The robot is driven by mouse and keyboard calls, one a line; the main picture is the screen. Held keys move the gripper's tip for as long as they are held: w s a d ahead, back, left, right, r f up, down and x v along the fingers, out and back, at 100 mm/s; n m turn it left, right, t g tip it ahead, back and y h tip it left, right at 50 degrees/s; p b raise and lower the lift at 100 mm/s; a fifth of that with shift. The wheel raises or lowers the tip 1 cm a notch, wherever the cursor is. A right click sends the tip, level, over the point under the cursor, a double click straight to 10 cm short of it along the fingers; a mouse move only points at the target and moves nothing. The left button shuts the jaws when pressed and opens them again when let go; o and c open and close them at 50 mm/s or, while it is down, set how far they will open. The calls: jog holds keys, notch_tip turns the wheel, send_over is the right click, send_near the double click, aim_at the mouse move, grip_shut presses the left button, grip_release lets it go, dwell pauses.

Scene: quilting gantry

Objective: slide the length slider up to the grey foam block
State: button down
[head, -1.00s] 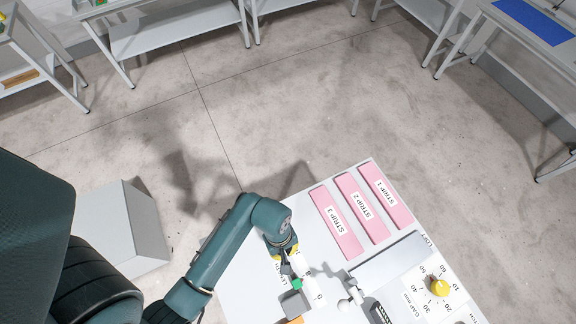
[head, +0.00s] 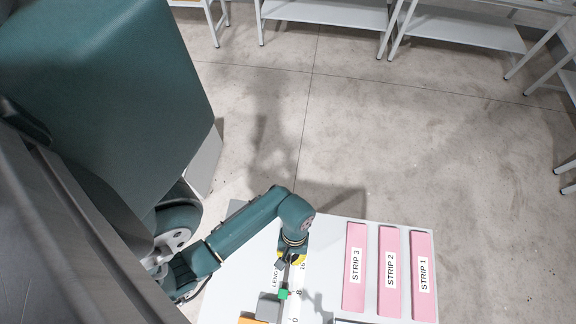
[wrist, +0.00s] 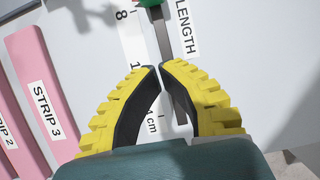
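The green length slider (head: 283,294) sits on a narrow dark rail beside a white number scale on the table. In the wrist view its edge (wrist: 150,3) shows at the top. The grey foam block (head: 268,307) lies just beyond it towards the bottom left in the head view; I cannot tell whether they touch. My gripper (head: 289,268) is over the rail, on the side of the slider away from the block. In the wrist view its yellow, black-padded fingers (wrist: 161,68) have their tips together, with nothing held. The tips look apart from the slider.
Pink strips labelled STRIP 1 (head: 423,275), STRIP 2 (head: 390,271) and STRIP 3 (head: 355,266) lie on the white table (head: 335,230). An orange piece (head: 252,320) shows beyond the foam block. The LENGTH label (wrist: 186,28) lies alongside the rail.

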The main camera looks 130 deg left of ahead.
aim_at(287, 285)
jog(key=x, duration=0.6)
jog(key=shift+b, duration=0.4)
jog(key=shift+w+d+r+p, duration=0.1)
jog(key=shift+w+d+p, duration=0.1)
jog(key=shift+w+d, duration=0.3)
jog(key=shift+w+d+r+p, duration=0.1)
jog(key=shift+w+d+p, duration=0.15)
jog(key=shift+d, duration=0.5)
jog(key=shift+w+d, duration=0.3)
jog(key=shift+d, duration=0.15)
